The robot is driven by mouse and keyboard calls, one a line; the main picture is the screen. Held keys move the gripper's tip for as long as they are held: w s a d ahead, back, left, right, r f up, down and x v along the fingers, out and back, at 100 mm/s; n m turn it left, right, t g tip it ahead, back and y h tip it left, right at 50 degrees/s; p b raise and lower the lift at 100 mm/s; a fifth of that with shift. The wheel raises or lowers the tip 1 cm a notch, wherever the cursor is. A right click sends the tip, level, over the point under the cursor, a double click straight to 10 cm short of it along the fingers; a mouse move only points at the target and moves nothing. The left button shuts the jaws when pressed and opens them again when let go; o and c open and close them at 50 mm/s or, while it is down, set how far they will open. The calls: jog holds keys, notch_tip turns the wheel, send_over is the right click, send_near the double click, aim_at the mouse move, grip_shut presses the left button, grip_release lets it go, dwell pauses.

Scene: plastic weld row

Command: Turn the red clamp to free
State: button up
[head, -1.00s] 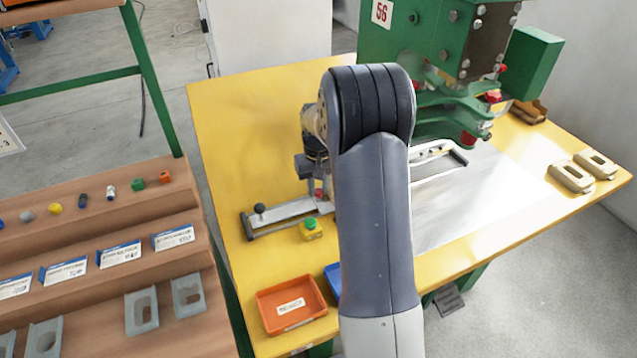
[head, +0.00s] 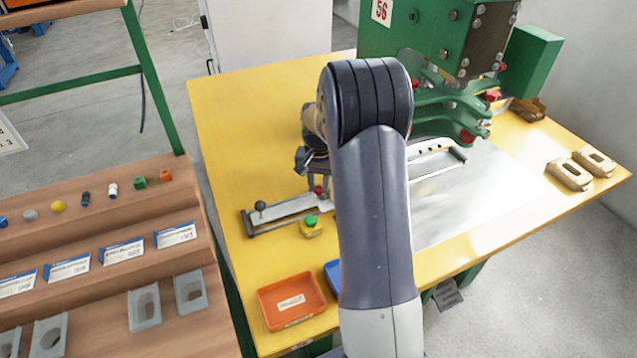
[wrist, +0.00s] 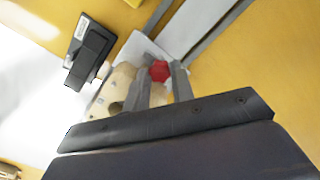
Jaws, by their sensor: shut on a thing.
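The red clamp (wrist: 158,71) shows as a small red knob between my two finger tips in the wrist view. My gripper (wrist: 162,82) is shut on it, with one grey finger on each side. In the head view the red clamp (head: 319,190) is a small red spot on the light metal fixture (head: 290,208), just below my gripper. My arm hides the fixture's right part there. How far the clamp is turned cannot be read from these views.
A cream part (wrist: 118,82) and a black block (wrist: 90,50) sit beside the clamp. A green-topped yellow button box (head: 311,227) stands close in front of the fixture. An orange tray (head: 291,301) lies nearer. The green welding press (head: 430,40) stands behind right. The table's left is clear.

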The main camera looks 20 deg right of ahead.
aim_at(319, 188)
jog(key=o, duration=0.7)
notch_tip(319, 188, up, 11)
jog(key=shift+f+p, duration=0.1)
jog(key=shift+p, duration=0.2)
notch_tip(319, 188, down, 11)
jog(key=shift+r+b, duration=0.1)
jog(key=shift+b, duration=0.2)
dwell(0.5)
